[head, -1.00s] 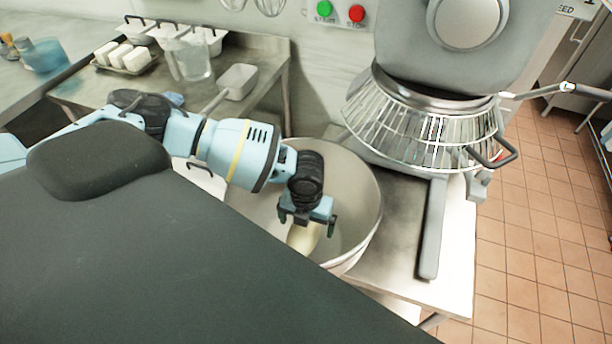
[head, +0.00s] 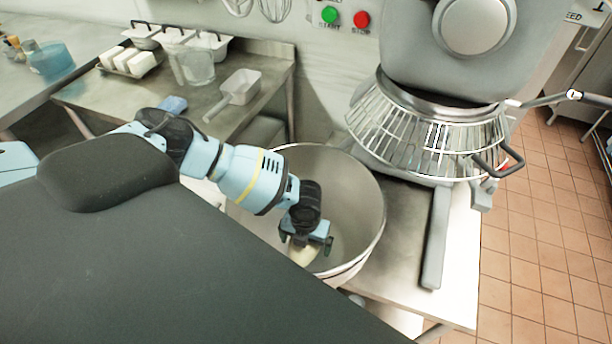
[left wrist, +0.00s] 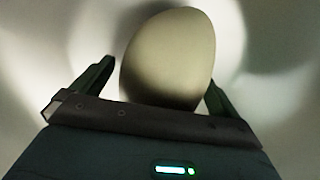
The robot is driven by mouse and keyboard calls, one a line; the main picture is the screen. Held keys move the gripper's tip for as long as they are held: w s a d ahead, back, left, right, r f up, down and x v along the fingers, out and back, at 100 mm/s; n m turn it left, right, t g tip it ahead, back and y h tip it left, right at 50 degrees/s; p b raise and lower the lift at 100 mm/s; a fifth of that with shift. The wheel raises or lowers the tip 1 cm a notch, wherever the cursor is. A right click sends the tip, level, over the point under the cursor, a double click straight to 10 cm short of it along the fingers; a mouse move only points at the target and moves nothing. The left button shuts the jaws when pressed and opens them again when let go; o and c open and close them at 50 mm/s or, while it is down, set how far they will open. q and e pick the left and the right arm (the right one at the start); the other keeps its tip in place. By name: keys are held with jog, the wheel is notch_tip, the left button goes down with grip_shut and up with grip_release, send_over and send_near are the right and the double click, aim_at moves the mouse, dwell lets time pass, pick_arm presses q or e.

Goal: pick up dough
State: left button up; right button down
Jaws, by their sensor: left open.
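The dough (head: 303,252) is a smooth, pale, egg-shaped lump inside the large metal mixing bowl (head: 358,200). In the head view my left gripper hides most of it. The left wrist view shows the dough (left wrist: 170,58) between the two dark fingers. My left gripper (head: 306,248) reaches down into the bowl, open around the dough. In the left wrist view the gripper (left wrist: 160,85) has a finger on each side, with a gap at the left finger. The right finger's tip is close to the dough or partly behind it; I cannot tell if they touch. My right gripper is not in view.
The mixer's wire guard (head: 428,135) and head stand at the upper right, behind the bowl. A scoop (head: 236,92), a clear jug (head: 196,66) and a tray of white blocks (head: 130,62) sit on the back left table.

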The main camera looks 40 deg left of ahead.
pick_arm(q)
jog(key=c, duration=1.7)
jog(key=shift+w+r, duration=0.1)
jog(key=shift+c, duration=0.2)
jog(key=shift+r, duration=0.25)
notch_tip(320, 180, up, 10)
jog(key=shift+f+p, duration=0.2)
jog(key=shift+p, duration=0.25)
